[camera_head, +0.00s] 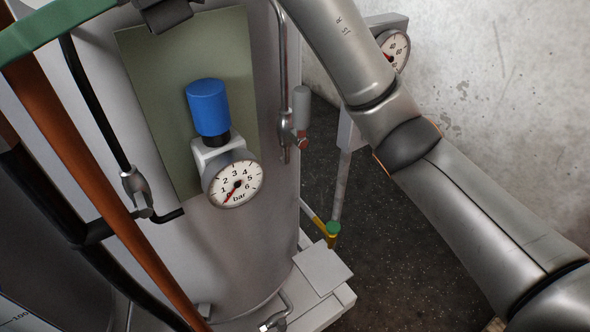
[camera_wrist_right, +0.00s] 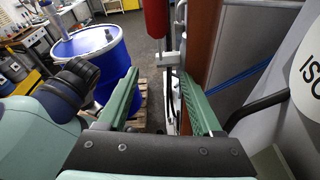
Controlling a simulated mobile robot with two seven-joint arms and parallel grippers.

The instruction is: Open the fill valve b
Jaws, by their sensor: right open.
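My right gripper (camera_wrist_right: 160,100) is open in the right wrist view, with a green finger on each side. Beyond and between the fingers hangs a red cylindrical grip (camera_wrist_right: 157,16) above a pale metal fitting (camera_wrist_right: 168,58); neither finger visibly touches it. In the head view, a small valve with a grey grip (camera_head: 301,104) sits on a thin pipe at the tank's right side. Another metal fitting (camera_head: 134,188) is on the black pipe at left. No readable label shows which one is fill valve b. My left gripper is not in view.
The grey tank (camera_head: 235,250) carries a blue-capped regulator (camera_head: 208,106) and a bar gauge (camera_head: 233,182) near zero. An orange-brown pipe (camera_head: 105,195) crosses at left. A blue drum (camera_wrist_right: 92,58) stands left in the wrist view. Dark floor (camera_head: 400,235) lies open at right.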

